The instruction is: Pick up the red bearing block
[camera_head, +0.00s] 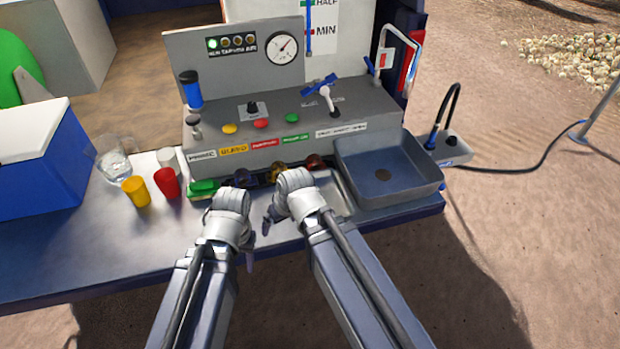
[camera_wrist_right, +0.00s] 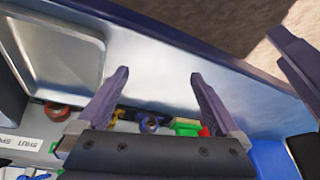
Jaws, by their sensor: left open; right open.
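The likely red bearing block (camera_head: 315,162) is a small dark-red round piece in the slot along the front of the grey console. It also shows as a red ring in the right wrist view (camera_wrist_right: 58,110). Dark-blue (camera_head: 241,177) and yellow (camera_head: 277,172) pieces sit left of it. My right gripper (camera_head: 280,216) hangs over the counter, in front of and left of the red piece. Its fingers (camera_wrist_right: 160,88) are apart and empty. My left gripper (camera_head: 246,244) is lower and farther left, open, with its fingers mostly hidden by its wrist.
A red cup (camera_head: 167,183), yellow cup (camera_head: 136,191) and clear glass (camera_head: 114,165) stand at left, near a green block (camera_head: 203,188). A grey basin (camera_head: 388,178) is at right. The console (camera_head: 270,115) rises behind. The front-left counter is clear.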

